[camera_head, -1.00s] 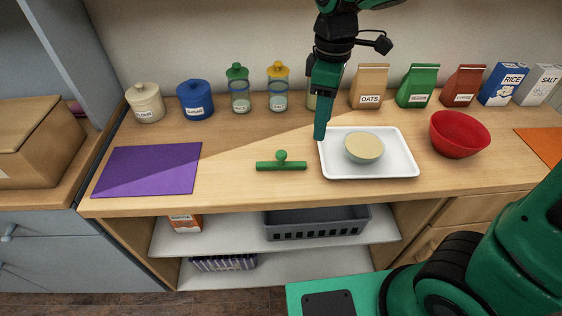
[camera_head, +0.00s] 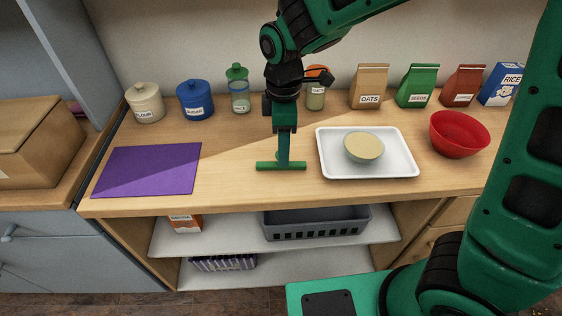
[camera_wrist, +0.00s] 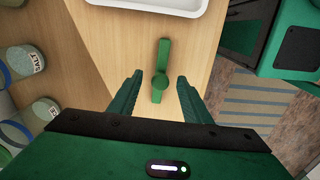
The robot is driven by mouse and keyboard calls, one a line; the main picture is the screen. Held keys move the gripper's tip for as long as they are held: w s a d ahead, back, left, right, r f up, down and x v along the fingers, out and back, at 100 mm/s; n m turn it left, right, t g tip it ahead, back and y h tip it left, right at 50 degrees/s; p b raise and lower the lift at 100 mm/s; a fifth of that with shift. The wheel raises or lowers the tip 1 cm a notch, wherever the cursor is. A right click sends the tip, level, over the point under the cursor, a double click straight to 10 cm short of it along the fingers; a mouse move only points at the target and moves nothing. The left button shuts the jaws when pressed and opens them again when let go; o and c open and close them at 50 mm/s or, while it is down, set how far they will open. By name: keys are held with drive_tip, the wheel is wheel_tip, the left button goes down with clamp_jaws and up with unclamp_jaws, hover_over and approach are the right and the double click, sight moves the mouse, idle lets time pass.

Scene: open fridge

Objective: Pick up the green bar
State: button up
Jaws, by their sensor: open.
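The green bar (camera_head: 268,166) lies on the wooden counter between the purple mat and the white tray. It has a round knob on its middle, mostly hidden behind my gripper in the head view. My gripper (camera_head: 284,162) points down just at the bar. In the wrist view the green bar (camera_wrist: 161,58) runs away from me, and its knob end lies between and slightly ahead of the two fingers of my open gripper (camera_wrist: 160,85). I cannot tell whether the fingers touch the bar.
A white tray (camera_head: 367,172) with a beige bowl (camera_head: 364,147) stands right of the bar, close to my gripper. A purple mat (camera_head: 150,170) lies left. Jars and bags, including a green bag (camera_head: 417,86), line the wall. A red bowl (camera_head: 459,134) is farther right.

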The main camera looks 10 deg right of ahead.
drive_tip(key=shift+a+f, duration=0.1)
drive_tip(key=shift+f, duration=1.65)
clamp_jaws()
drive_tip(key=shift+r, duration=0.15)
wheel_tip(320, 180, up, 4)
drive_tip(key=shift+w+r, duration=0.1)
drive_tip(key=shift+r, duration=0.05)
drive_tip(key=s+a+r, duration=0.6)
drive_tip(key=s+a, duration=0.1)
drive_tip(key=a, duration=0.2)
drive_tip(key=shift+s+r, duration=0.25)
drive_tip(key=shift+s, duration=0.15)
drive_tip(key=shift+d, duration=0.1)
